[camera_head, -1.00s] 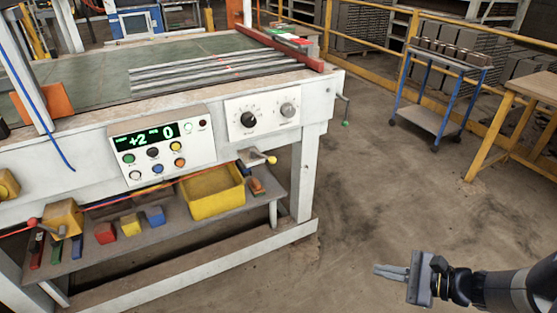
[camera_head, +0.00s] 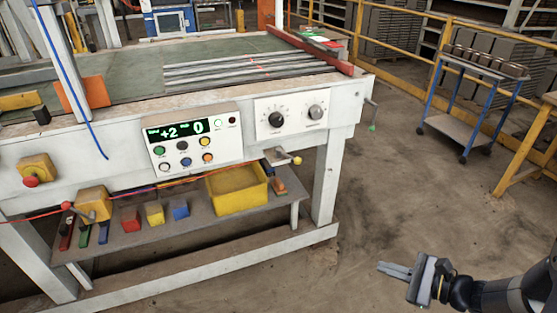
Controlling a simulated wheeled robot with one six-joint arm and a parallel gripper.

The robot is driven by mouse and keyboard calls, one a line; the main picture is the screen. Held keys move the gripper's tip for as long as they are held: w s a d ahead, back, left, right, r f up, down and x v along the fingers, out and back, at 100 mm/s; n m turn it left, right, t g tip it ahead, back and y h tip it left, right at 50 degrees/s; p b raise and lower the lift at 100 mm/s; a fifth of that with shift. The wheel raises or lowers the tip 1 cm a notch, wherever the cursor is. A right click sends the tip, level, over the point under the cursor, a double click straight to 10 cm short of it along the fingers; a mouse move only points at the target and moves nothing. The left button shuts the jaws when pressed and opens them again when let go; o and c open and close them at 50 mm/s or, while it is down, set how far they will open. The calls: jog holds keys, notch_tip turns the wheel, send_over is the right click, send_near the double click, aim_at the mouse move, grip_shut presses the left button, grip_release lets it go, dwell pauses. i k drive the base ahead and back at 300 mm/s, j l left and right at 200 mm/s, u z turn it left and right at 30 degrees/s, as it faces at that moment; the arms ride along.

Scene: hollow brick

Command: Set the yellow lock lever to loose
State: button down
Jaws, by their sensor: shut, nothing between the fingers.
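A lever with a yellow knob (camera_head: 297,160) sticks out under the front edge of the white machine table, below the two dials and above the yellow bin. A pale bracket is at its inner end. Its markings are too small to read, so I cannot tell its setting. My gripper (camera_head: 382,268) is at the lower right, with its fingers together and nothing between them. It points left over the open floor, well apart from the lever.
A yellow bin (camera_head: 237,198) and coloured blocks sit on the lower shelf. A blue trolley (camera_head: 450,125) stands at the back right. Floor before the table is clear.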

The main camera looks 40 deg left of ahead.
aim_at(297, 161)
jog(key=i+u, duration=0.3)
jog(key=u, duration=0.15)
jog(key=i+l+u, duration=0.15)
jog(key=i+u, duration=0.25)
jog(key=i+l+u, duration=0.2)
jog(key=u, duration=0.25)
jog(key=i+l+u, duration=0.1)
jog(key=i+l, duration=0.55)
jog(key=i+l+u, duration=0.1)
jog(key=i+l, duration=0.5)
jog(key=l, duration=0.2)
jog(key=j, duration=0.7)
